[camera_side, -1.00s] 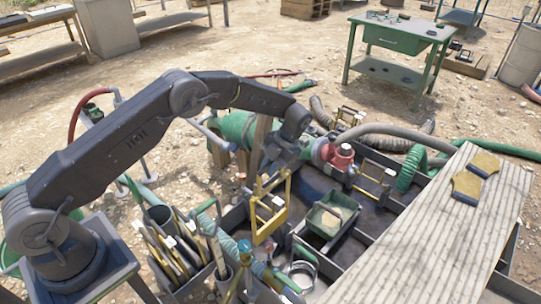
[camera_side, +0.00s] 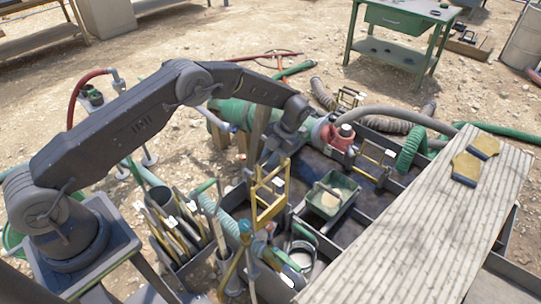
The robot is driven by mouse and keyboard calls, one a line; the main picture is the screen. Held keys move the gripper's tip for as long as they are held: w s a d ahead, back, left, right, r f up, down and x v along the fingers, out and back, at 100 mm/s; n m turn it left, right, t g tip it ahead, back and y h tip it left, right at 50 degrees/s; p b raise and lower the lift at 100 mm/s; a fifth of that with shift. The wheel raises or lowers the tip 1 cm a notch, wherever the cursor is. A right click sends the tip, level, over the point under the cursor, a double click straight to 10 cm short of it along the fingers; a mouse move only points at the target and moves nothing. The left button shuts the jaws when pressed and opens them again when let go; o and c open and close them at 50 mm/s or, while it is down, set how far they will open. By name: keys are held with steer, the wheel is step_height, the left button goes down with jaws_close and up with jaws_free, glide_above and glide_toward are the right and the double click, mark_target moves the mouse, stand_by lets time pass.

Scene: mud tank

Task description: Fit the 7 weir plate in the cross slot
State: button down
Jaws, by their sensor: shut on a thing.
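My gripper (camera_side: 274,158) points down over the near left part of the dark tank. It is shut on a yellow-framed plate (camera_side: 262,212), which hangs upright below it with a small white tag. I take this to be the weir plate; its number is too small to read. The exact grip is small and partly hidden by the wrist. The tank (camera_side: 367,210) has dark dividing walls. I cannot tell which cross slot lies under the plate, or whether its lower edge touches anything.
A green tray (camera_side: 344,206) with pale material sits right of the plate. Another yellow frame (camera_side: 376,154) stands farther back, near a red fitting (camera_side: 340,138). A rack of tagged plates (camera_side: 172,228) stands at left. Planking (camera_side: 420,240) with gloves (camera_side: 475,160) covers the right side.

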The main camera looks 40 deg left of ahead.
step_height(320, 180, down, 11)
stand_by(1.6)
steer(key=shift+f, duration=0.7)
stand_by(0.9)
steer(key=c, duration=1)
jaws_free()
steer(key=v, duration=1.2)
